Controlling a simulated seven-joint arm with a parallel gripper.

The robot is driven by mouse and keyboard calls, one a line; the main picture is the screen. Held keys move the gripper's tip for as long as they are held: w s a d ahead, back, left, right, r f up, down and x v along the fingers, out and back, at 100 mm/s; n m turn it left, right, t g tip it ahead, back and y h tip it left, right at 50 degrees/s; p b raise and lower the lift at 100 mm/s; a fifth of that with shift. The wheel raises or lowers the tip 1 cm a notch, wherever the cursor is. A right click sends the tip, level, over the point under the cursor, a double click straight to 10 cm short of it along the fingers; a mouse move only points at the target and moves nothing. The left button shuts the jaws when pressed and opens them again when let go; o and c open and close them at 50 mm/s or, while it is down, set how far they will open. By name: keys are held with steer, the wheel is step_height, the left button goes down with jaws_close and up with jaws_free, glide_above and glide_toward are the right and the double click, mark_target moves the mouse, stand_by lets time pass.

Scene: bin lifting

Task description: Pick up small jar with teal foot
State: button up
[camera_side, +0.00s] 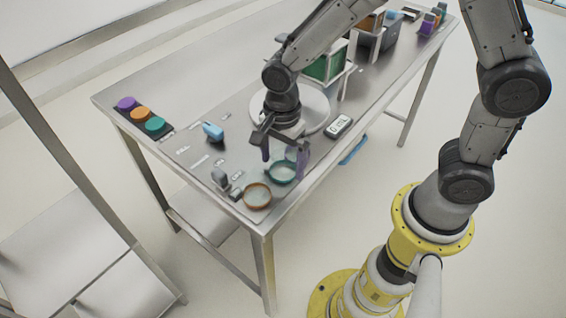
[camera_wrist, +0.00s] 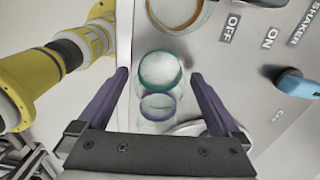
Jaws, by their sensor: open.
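The small clear jar with a teal ring (camera_side: 281,175) stands on the metal bench near its front edge; it also shows in the wrist view (camera_wrist: 160,70). A similar jar with an orange ring (camera_side: 257,196) stands beside it, at the top of the wrist view (camera_wrist: 176,22). A jar with a purple ring (camera_wrist: 157,107) adjoins the teal one in the wrist view. My gripper (camera_side: 283,168) is open with its purple fingers pointing down. In the wrist view the teal ring lies between the fingertips (camera_wrist: 160,75); their exact height above the bench is unclear.
A white round plate (camera_side: 315,105) lies behind my gripper, near a small display unit (camera_side: 338,127). A blue switch (camera_side: 212,131) and a black strip with coloured discs (camera_side: 141,114) are to the left. A green container (camera_side: 325,68) stands farther back.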

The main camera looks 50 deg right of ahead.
steer(key=shift+f, duration=0.55)
steer(key=c, duration=1.4)
steer(key=shift+r, duration=0.15)
